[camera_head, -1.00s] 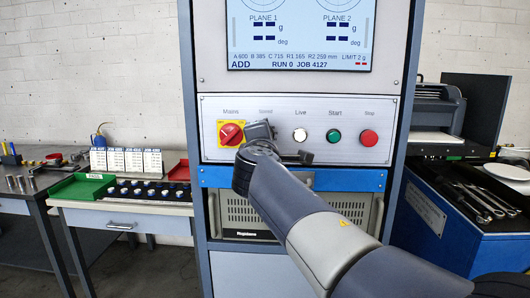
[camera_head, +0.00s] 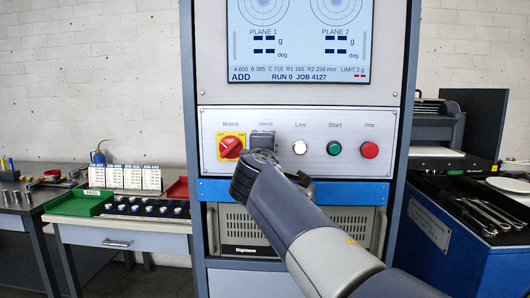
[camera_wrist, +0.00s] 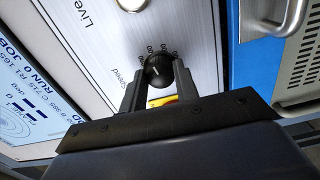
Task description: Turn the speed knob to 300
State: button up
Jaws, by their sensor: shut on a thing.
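The black speed knob (camera_wrist: 157,71) sits on the panel in the wrist view, with a pale pointer line and several small scale numbers around it. The full numbers are too small and partly hidden to read. My gripper (camera_wrist: 158,80) has its two fingers on either side of the knob, shut on it. In the head view my gripper (camera_head: 262,140) covers the knob below the word "Speed", so the knob is hidden there.
The panel (camera_head: 215,170) also carries a red mains switch (camera_head: 231,147) on yellow, a white Live lamp (camera_head: 300,147), a green Start button (camera_head: 334,148) and a red Stop button (camera_head: 370,150). The screen (camera_head: 298,45) above reads "RUN 0 JOB 4127". A blue strip (camera_head: 350,193) runs below.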

jog(key=o, duration=1)
jog(key=shift+c, duration=0.2)
jog(key=s+b, duration=0.1)
jog(key=s, duration=0.9)
jog(key=shift+s+a, duration=0.2)
jog(key=shift+s, duration=0.2)
jog(key=w+p, duration=0.1)
jog(key=w, duration=0.9)
jog(key=shift+w+d, duration=0.2)
jog(key=shift+w, duration=0.2)
jog(key=shift+s, duration=0.1)
